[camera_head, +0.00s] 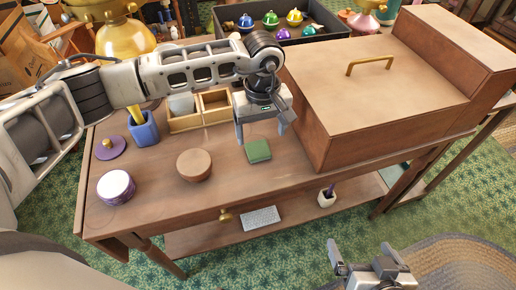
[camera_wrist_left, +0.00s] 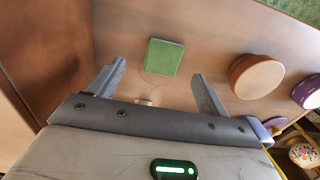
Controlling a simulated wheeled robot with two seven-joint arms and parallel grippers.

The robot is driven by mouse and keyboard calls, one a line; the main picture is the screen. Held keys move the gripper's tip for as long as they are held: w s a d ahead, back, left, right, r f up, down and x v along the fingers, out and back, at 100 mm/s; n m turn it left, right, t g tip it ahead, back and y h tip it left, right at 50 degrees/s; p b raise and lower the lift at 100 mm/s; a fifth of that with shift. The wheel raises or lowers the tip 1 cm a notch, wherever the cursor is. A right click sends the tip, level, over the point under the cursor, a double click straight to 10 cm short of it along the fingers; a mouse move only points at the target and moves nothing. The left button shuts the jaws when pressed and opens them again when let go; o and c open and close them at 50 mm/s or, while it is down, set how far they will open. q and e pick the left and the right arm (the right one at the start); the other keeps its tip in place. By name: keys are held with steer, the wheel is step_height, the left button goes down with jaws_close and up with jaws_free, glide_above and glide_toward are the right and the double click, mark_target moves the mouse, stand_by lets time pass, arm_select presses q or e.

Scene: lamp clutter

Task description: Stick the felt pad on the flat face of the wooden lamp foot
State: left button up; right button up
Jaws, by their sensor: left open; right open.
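The green felt pad (camera_head: 258,150) lies on the wooden table, right of the round wooden lamp foot (camera_head: 194,165). The foot rests with a flat round face upward. My left gripper (camera_head: 262,136) is open and empty above the table at the pad. In the left wrist view the pad (camera_wrist_left: 164,57) shows beyond and between the open fingers (camera_wrist_left: 160,85), with nothing gripped. The lamp foot also shows in that view (camera_wrist_left: 257,76), right of the fingers. My right gripper (camera_head: 368,258) is open and empty, low at the front right, away from the table.
A large wooden box with a brass handle (camera_head: 370,65) stands right of the pad. Behind the foot are a wooden divided tray (camera_head: 185,122) and a blue cup (camera_head: 143,130). A purple-and-white round container (camera_head: 116,187) and a purple lid (camera_head: 110,149) lie at left.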

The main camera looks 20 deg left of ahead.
mark_target(259, 150)
arm_select(q)
steer(key=shift+s+a+f+p, duration=0.1)
steer(key=shift+a+f+p, duration=0.1)
steer(key=shift+f, duration=1.25)
steer(key=shift+s+a+f+p, duration=0.1)
steer(key=shift+f+p, duration=0.1)
steer(key=shift+f, duration=1.25)
steer(key=shift+w, duration=0.1)
steer(key=c, duration=1.1)
